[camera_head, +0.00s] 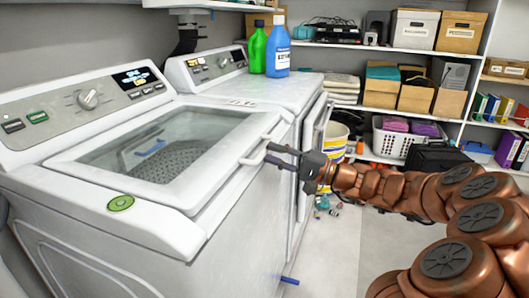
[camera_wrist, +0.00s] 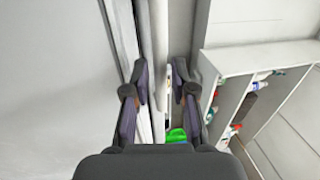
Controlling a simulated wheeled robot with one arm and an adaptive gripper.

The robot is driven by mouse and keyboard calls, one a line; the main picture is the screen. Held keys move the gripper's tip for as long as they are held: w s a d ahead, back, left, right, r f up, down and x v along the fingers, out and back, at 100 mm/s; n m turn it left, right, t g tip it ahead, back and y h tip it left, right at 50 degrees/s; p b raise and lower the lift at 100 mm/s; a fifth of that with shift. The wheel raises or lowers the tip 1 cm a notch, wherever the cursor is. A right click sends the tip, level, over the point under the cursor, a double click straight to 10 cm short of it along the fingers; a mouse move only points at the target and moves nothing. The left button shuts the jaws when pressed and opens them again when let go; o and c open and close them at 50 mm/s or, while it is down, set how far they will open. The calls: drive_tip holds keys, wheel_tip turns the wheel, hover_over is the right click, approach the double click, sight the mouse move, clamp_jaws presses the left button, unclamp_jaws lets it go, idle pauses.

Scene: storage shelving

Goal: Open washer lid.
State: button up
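The white washer (camera_head: 95,205) stands at the left in the head view. Its lid (camera_head: 185,145) has a glass window and lies flat, shut, with the drum showing through it. A white handle (camera_head: 254,157) sticks out from the lid's right edge. My gripper (camera_head: 270,154) is at this handle, reaching in from the right. The wrist view shows its two dark fingers (camera_wrist: 160,88) spread apart, with a pale bar (camera_wrist: 158,35), apparently the handle, in line with the gap between them. I cannot tell whether either finger touches it.
A second white machine (camera_head: 265,90) stands behind the washer, with a green bottle (camera_head: 257,48) and a blue bottle (camera_head: 277,50) on top. Shelves (camera_head: 398,48) with boxes line the back. A yellow-and-white bucket (camera_head: 333,145) and small litter lie on the floor behind my gripper.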

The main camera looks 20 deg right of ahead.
sight(265, 150)
drive_tip(key=shift+x, duration=1.5)
clamp_jaws()
